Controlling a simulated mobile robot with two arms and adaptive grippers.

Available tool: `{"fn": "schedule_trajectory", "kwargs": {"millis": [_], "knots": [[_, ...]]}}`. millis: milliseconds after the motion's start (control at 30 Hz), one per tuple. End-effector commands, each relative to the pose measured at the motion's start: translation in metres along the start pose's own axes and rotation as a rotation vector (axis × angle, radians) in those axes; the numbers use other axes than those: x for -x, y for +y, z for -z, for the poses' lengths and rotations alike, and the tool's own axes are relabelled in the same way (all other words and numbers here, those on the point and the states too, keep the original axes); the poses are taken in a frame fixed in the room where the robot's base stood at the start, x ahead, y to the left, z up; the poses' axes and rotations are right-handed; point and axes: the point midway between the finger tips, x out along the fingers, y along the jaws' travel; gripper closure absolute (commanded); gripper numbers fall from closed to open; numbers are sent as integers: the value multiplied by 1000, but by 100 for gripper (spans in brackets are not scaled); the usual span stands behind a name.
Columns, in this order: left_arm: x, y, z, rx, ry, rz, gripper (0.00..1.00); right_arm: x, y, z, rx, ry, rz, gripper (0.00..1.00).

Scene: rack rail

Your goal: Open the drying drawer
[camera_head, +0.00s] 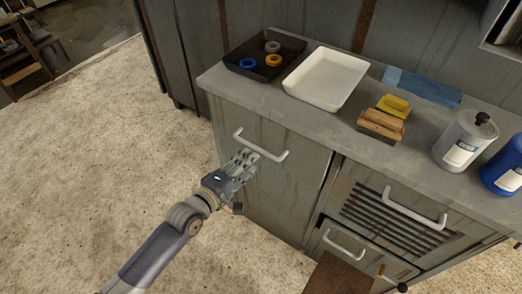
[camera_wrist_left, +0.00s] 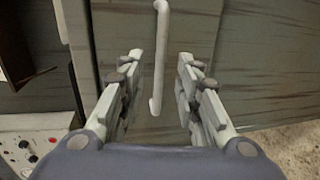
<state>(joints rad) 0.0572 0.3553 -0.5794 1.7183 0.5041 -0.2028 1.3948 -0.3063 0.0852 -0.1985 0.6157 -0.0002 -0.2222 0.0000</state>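The grey cabinet's left front (camera_head: 285,190) is plain and shut, with a white bar handle (camera_head: 262,152) near its top. To its right is a shut front with dark slats (camera_head: 385,222) and its own white handle (camera_head: 415,213). A lower front has another white handle (camera_head: 343,245). My left gripper (camera_head: 246,158) is open at the left front, close to its handle. In the left wrist view a white handle (camera_wrist_left: 160,50) lies between the spread fingers (camera_wrist_left: 160,62); contact cannot be told. My right gripper does not show.
On the countertop (camera_head: 225,82) stand a black tray (camera_head: 240,65) with rings, a white tray (camera_head: 325,80), brushes (camera_head: 381,123), a yellow block (camera_head: 394,105), a white canister (camera_head: 462,142) and a blue one (camera_head: 505,168). Open floor (camera_head: 90,160) lies left. A brown board (camera_head: 340,278) is at the bottom.

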Motion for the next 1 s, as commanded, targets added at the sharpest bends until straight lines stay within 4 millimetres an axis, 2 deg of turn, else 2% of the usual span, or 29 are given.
{"fn": "schedule_trajectory", "kwargs": {"millis": [33, 200, 400, 567, 833, 967, 1000], "knots": [[-12, 1, 0, -1, 0, -2, 69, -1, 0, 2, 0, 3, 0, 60], [-44, 0, 0, -2, 0, -1, 69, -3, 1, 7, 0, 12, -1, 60], [-68, 0, 0, -3, 1, 0, 69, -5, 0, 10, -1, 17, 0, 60], [-76, -1, 0, -2, 1, 1, 69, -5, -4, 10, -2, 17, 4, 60], [-77, -1, 0, -2, 1, 1, 69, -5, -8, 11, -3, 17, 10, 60], [-76, -1, 0, -2, 1, 1, 98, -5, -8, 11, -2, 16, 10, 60], [-76, -1, 0, -2, 1, 1, 100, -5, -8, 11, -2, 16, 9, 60]]}}
